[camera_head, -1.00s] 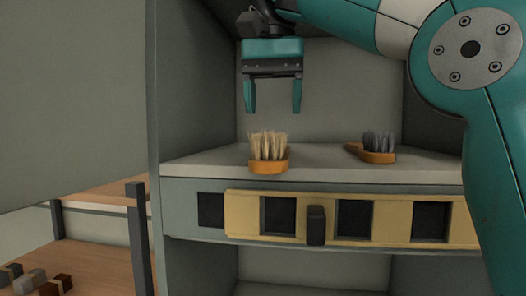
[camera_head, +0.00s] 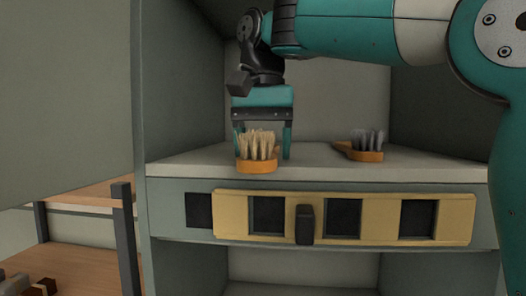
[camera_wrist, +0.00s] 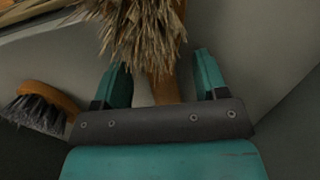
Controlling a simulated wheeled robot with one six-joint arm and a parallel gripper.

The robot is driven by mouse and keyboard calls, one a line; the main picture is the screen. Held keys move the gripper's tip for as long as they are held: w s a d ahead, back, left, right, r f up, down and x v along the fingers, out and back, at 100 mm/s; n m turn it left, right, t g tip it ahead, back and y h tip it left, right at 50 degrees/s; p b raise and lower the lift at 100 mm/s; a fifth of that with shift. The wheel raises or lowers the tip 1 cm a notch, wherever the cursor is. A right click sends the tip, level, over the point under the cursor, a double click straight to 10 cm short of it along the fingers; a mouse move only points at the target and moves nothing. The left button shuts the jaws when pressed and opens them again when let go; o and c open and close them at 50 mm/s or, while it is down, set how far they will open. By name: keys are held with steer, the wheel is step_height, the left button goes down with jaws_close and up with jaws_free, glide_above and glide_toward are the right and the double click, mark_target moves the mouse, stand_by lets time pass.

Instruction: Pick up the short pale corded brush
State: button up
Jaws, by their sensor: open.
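The pale brush (camera_head: 257,166) stands bristles up on the cabinet shelf, with an orange-brown wooden body and straw-coloured tufts. My gripper (camera_head: 263,150) is open and lowered just behind it, fingers pointing down. In the wrist view, the pale bristles (camera_wrist: 140,28) are at the top, and the brush's wooden handle (camera_wrist: 163,88) runs between the two open fingers of my gripper (camera_wrist: 161,62), apart from both. The bristles hide part of the body. No cord can be made out.
A second brush with dark grey bristles (camera_head: 367,140) lies to the right on the same shelf (camera_head: 320,176); it also shows at the left of the wrist view (camera_wrist: 37,112). Cabinet walls stand at both sides and behind. A yellow slotted panel (camera_head: 228,215) with a dark handle is below.

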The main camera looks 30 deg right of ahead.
steer(key=c, duration=1)
